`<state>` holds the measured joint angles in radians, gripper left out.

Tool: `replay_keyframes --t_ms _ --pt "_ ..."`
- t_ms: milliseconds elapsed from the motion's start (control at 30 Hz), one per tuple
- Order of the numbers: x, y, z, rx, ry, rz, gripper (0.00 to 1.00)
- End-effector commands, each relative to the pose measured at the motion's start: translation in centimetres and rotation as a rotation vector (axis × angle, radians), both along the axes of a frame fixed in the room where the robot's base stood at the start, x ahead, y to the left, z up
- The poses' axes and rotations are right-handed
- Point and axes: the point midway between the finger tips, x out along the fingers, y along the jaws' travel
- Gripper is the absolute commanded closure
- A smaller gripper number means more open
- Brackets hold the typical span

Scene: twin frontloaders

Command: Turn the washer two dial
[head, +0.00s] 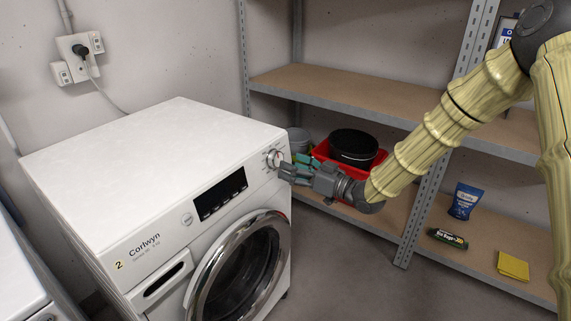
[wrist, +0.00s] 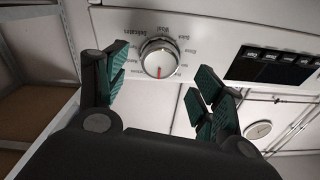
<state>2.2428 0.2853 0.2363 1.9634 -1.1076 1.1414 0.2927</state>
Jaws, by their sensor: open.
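Washer two (head: 118,195) is a white front-loader with a yellow "2" label, a dark display and a chrome-ringed round door. Its dial (head: 275,158) is at the right end of the front panel. In the wrist view the dial (wrist: 157,58) is a round silver knob with a red mark pointing down in the picture, with printed words around it. My gripper (head: 290,168) is open just in front of the dial. In the wrist view the green-padded fingers of my gripper (wrist: 160,85) stand on either side of the dial, apart from it. Contact does not show.
Metal shelving (head: 345,90) stands behind and to the right. A red basin (head: 380,160) with a black pot (head: 353,147) sits on a lower shelf beside my gripper. Another white machine (head: 18,275) stands at the left edge. The floor (head: 345,265) in front of the shelving is clear.

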Motion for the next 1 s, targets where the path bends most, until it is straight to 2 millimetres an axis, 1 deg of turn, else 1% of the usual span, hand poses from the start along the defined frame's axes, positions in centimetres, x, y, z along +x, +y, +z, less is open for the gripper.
replay_keyframes --t_ms 33,200,400,600,900,967,1000 --pt "-0.6 -0.9 -0.1 0.001 0.003 -0.003 0.32" --pt "-2.3 -3.4 -0.1 0.000 0.001 -0.002 0.32" --pt "-3.9 -5.5 -0.2 -0.001 0.001 -0.001 0.32" --pt "-4.5 -6.4 -0.3 -0.001 0.001 -0.001 0.32" --pt "-4.6 -6.5 -0.3 -0.001 0.002 -0.001 0.32" --pt "-4.6 -6.5 -0.6 -0.003 0.007 -0.003 0.32" --pt "-4.7 -6.4 -1.1 -0.007 0.018 -0.008 0.32"
